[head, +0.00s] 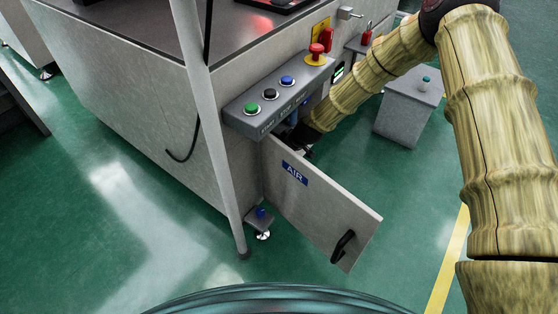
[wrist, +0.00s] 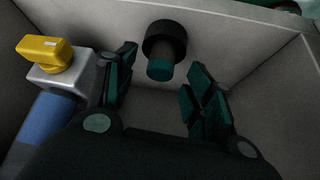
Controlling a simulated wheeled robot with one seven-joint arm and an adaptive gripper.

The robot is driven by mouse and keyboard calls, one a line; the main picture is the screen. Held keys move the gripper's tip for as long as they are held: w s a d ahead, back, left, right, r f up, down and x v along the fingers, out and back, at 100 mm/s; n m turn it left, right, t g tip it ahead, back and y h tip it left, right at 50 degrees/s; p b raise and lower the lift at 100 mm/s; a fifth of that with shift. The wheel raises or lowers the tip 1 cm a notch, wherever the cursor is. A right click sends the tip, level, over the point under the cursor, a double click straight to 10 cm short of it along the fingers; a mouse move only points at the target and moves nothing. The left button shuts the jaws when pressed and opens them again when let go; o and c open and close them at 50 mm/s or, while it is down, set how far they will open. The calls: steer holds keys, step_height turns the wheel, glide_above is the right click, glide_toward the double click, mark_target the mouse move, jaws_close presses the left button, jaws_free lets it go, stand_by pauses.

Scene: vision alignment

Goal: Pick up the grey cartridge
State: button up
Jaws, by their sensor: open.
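My gripper (wrist: 160,98) is open inside the compartment, with its two dark teal-padded fingers spread apart. In the wrist view a short grey cylinder (wrist: 161,53) with a teal end sticks out of a black collar on the compartment wall. It appears between and beyond the fingertips, and I see no finger closed on it. In the head view my gripper (head: 301,141) is a dark shape mostly hidden at the compartment opening.
A yellow valve handle (wrist: 44,49) on a metal block and a blue cylinder (wrist: 40,128) are left of the fingers. The AIR door (head: 325,205) hangs open. A button panel (head: 278,95) juts out above the opening. The grey stand (head: 405,112) is at right.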

steer(key=shift+x, duration=0.9)
steer(key=shift+c, duration=0.4)
steer(key=c, duration=0.9)
steer(key=shift+r, duration=0.15)
steer(key=shift+c, duration=0.2)
